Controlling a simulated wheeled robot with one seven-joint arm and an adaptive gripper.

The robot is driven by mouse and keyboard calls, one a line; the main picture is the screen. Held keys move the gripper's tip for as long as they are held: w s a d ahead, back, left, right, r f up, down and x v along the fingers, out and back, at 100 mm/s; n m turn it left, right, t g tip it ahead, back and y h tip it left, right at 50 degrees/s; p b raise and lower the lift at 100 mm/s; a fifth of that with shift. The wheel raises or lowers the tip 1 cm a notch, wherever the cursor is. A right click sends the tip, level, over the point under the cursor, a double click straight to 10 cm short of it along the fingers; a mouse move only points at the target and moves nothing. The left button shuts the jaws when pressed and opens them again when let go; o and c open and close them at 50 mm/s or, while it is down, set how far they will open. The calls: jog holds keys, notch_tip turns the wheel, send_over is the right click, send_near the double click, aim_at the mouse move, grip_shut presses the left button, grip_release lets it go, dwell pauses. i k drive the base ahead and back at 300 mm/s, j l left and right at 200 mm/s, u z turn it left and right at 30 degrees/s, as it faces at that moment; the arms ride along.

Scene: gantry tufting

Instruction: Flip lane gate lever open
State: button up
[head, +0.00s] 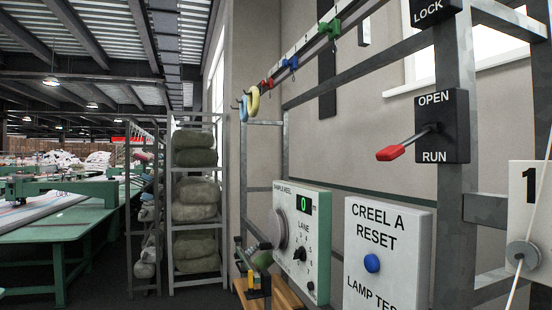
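The gate lever (391,153) has a red grip on a thin metal rod. It comes out of a black plate (456,126) on a grey upright at the right. The plate reads OPEN at the top and RUN at the bottom. The lever points left and slightly down from its pivot, its red tip about level with the word RUN. Nothing touches it. My gripper is not in view.
A second black plate marked LOCK (431,12) is above, cut by the frame edge. Below are the CREEL A RESET box (388,212) with a blue button and a lane dial panel (319,213). A numbered plate (528,200) with a strand stands right. Shelves (196,225) stand farther back.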

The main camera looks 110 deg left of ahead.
aim_at(389, 154)
jog(key=u, duration=3.15)
